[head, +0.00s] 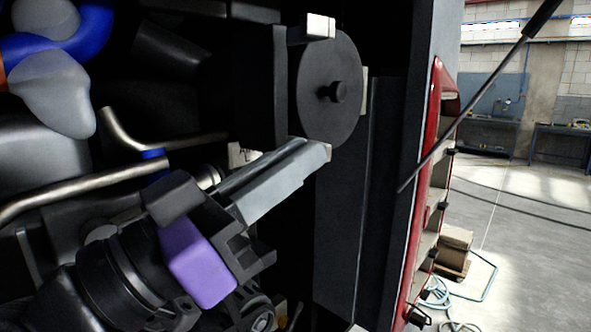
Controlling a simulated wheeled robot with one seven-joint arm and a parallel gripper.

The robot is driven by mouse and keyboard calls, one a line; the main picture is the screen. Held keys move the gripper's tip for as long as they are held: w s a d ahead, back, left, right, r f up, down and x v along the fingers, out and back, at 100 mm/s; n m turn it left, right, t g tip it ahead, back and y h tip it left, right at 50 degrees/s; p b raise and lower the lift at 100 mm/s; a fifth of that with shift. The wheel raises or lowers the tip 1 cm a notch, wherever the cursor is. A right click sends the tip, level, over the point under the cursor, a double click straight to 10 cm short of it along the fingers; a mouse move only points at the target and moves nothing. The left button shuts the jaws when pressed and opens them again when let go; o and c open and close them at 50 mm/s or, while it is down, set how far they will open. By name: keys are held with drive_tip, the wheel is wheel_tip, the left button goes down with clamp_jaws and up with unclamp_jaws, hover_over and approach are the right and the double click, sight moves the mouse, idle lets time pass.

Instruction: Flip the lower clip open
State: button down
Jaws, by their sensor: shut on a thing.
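A dark round cover (329,88) with a black knob at its middle stands upright in the machine bay. A pale upper clip (318,27) sits at its top edge. My gripper (322,152) reaches in from the lower left, its long grey fingers together at the cover's bottom edge. The fingers are shut on what seems to be the lower clip, at that edge. The fingertips hide most of this clip, so its angle cannot be told.
Metal pipes (95,188) and dark machine parts fill the left side, close to my arm. A dark upright panel (345,215) stands right of my fingers. Beyond it are a red-edged open flap (425,190) and a slanting black strut (470,105). Open workshop floor lies at right.

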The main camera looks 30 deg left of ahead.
drive_tip(key=shift+r, duration=0.25)
drive_tip(key=c, duration=1.5)
unclamp_jaws()
drive_tip(key=shift+f, duration=0.1)
drive_tip(key=shift+b+v, duration=1.15)
drive_tip(key=shift+v, duration=2.75)
drive_tip(key=shift+a, duration=0.1)
